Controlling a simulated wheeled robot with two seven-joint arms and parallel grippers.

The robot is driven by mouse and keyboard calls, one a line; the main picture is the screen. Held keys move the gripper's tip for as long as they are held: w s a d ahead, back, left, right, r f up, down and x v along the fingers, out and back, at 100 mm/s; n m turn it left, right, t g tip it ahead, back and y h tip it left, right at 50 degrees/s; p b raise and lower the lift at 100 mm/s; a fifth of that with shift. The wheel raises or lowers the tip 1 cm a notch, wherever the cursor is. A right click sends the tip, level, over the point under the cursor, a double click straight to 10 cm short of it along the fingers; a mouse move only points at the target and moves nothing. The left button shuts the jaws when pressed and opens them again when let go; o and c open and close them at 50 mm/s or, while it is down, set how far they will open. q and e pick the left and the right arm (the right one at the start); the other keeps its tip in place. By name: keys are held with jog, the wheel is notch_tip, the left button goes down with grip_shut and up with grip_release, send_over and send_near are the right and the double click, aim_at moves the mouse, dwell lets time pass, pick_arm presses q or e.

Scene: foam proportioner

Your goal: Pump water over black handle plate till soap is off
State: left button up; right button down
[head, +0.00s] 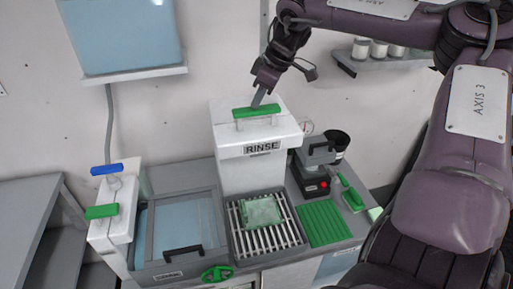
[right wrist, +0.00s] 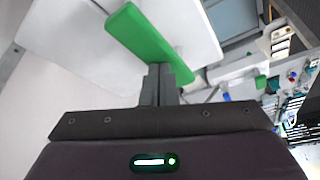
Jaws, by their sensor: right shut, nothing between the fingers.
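The white rinse tower (head: 245,160) carries the label RINSE and has a green pump handle (head: 262,110) across its top. My right gripper (head: 257,104) is shut and empty, its tips at the handle. A pale green, foamy-looking plate (head: 262,211) lies on the slatted grate (head: 240,243) below the tower. No black handle shows on this plate. No water stream shows. My left gripper is out of view.
Left of the grate is a covered basin (head: 160,268) with a black handle (head: 183,252) and a green valve wheel (head: 217,274). Blue (head: 106,169) and green (head: 101,211) levers stand farther left. A ribbed green mat (head: 324,223) and a dark device (head: 311,180) sit right.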

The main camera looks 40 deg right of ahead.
aim_at(260, 109)
jog(key=shift+s+f+b, duration=0.15)
jog(key=shift+f+b, duration=0.95)
jog(key=shift+f, duration=0.85)
jog(key=shift+r+p, duration=1.9)
jog(key=shift+r, duration=0.7)
notch_tip(260, 109, up, 2)
jog(key=shift+r+p, duration=0.1)
jog(key=shift+p, duration=0.65)
notch_tip(260, 109, up, 4)
jog(key=shift+f, duration=0.1)
